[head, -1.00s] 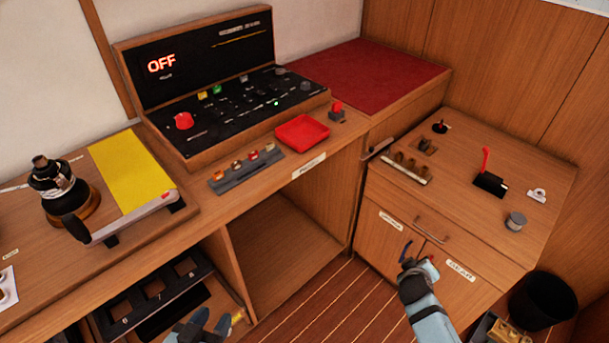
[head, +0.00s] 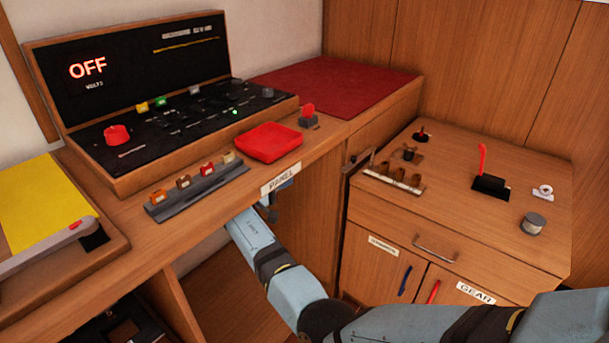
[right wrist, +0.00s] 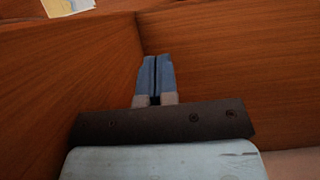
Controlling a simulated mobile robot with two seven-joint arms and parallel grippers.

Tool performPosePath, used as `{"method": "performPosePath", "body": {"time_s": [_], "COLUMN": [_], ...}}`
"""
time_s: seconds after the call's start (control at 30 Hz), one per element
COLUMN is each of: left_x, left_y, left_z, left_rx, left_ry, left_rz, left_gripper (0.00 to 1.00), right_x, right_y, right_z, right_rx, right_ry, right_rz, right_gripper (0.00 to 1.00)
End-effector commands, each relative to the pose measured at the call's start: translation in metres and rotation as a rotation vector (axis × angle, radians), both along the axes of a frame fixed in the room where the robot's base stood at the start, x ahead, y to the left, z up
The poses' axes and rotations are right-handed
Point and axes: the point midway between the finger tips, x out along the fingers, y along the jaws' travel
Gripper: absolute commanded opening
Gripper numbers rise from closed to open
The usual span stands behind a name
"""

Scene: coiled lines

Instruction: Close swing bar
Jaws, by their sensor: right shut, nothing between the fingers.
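A narrow dark metal bar (head: 358,161), which looks like the swing bar, sits at the upper left corner of the right-hand cabinet, beside the counter's end. I cannot tell its exact angle. My right arm comes in from the lower right and bends up to the left. My right gripper (head: 270,204) is partly hidden below the counter's front edge, under the PANEL label, left of the bar and apart from it. In the right wrist view its blue fingers (right wrist: 157,76) are together and empty, before a corner of wooden walls. My left gripper is out of view.
The counter (head: 225,195) carries a control panel showing OFF (head: 150,95), a red tray (head: 268,142) and a grey rack of small blocks (head: 195,190). The right-hand cabinet (head: 450,215) has a slotted wooden rack (head: 395,179), a red lever (head: 482,165) and a grey knob (head: 533,223) on top.

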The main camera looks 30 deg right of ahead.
Motion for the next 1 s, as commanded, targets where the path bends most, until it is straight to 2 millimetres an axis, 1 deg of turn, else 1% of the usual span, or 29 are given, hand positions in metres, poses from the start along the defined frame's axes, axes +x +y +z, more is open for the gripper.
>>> {"method": "performPosePath", "body": {"time_s": [0.17, 0.4, 0.53, 0.6, 0.7, 0.83, 1.0], "left_x": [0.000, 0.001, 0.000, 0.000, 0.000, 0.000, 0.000], "left_y": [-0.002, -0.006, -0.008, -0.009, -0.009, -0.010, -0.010], "left_z": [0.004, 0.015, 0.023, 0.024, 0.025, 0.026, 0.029], "left_rx": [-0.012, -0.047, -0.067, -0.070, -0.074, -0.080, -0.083], "left_ry": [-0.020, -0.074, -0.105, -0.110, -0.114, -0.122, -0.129], "left_rz": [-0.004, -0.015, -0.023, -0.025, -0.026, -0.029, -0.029], "left_gripper": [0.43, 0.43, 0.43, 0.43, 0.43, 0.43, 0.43], "right_x": [0.000, 0.002, 0.001, -0.009, -0.017, -0.023, -0.025], "right_y": [-0.026, -0.078, -0.103, -0.110, -0.119, -0.125, -0.127], "right_z": [-0.001, -0.002, -0.002, -0.002, -0.002, -0.001, -0.001], "right_rx": [-0.001, -0.001, 0.000, 0.001, 0.001, 0.001, 0.001], "right_ry": [-0.001, 0.000, 0.000, 0.000, 0.001, 0.001, 0.002], "right_rz": [-0.003, -0.001, -0.001, 0.000, 0.001, 0.001, 0.001], "right_gripper": [0.00, 0.00, 0.00, 0.00, 0.00, 0.00, 0.00]}}
